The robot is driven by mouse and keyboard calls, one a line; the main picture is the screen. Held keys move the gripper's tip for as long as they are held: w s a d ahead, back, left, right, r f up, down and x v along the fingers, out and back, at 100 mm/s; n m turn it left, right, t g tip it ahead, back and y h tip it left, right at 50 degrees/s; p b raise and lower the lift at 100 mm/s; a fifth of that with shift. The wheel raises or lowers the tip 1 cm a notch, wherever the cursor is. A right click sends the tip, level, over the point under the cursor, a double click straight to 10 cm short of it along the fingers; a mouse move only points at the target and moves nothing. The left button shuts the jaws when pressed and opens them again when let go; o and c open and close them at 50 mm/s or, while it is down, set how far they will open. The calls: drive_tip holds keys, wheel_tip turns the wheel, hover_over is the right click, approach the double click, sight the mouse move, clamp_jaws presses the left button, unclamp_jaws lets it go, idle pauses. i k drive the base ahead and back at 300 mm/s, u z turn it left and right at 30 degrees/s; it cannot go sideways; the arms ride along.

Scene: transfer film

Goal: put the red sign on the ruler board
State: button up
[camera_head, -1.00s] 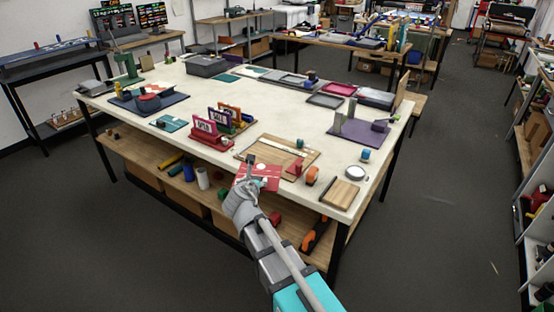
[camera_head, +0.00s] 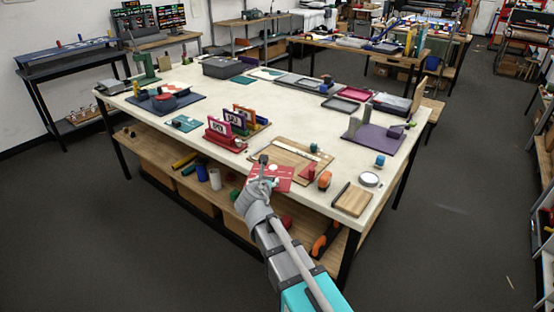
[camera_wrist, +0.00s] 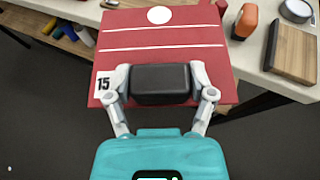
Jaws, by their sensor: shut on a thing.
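The red sign (camera_head: 284,180) is a flat red sheet with white lines, a white circle and a "15" label, all clear in the wrist view (camera_wrist: 165,52). My gripper (camera_head: 262,176) is shut on it; in the wrist view its fingers (camera_wrist: 160,84) flank a black block at the sign's near edge. The sign is held at the table's front edge, in front of the ruler board. The ruler board (camera_head: 290,146) is a wooden board with a pale ruler strip. In the head view the sign overlaps its near side; I cannot tell whether they touch.
A small red piece (camera_head: 307,173) stands at the board's right front. An orange item (camera_head: 324,181), a wooden block (camera_head: 353,201) and a white roll (camera_head: 370,180) are further right. Racks of coloured signs (camera_head: 222,136) stand left of the board. A lower shelf (camera_head: 150,147) runs beneath the tabletop.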

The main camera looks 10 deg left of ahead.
sight(282, 158)
drive_tip(key=u, duration=0.05)
drive_tip(key=i, duration=0.9)
drive_tip(key=z, duration=0.1)
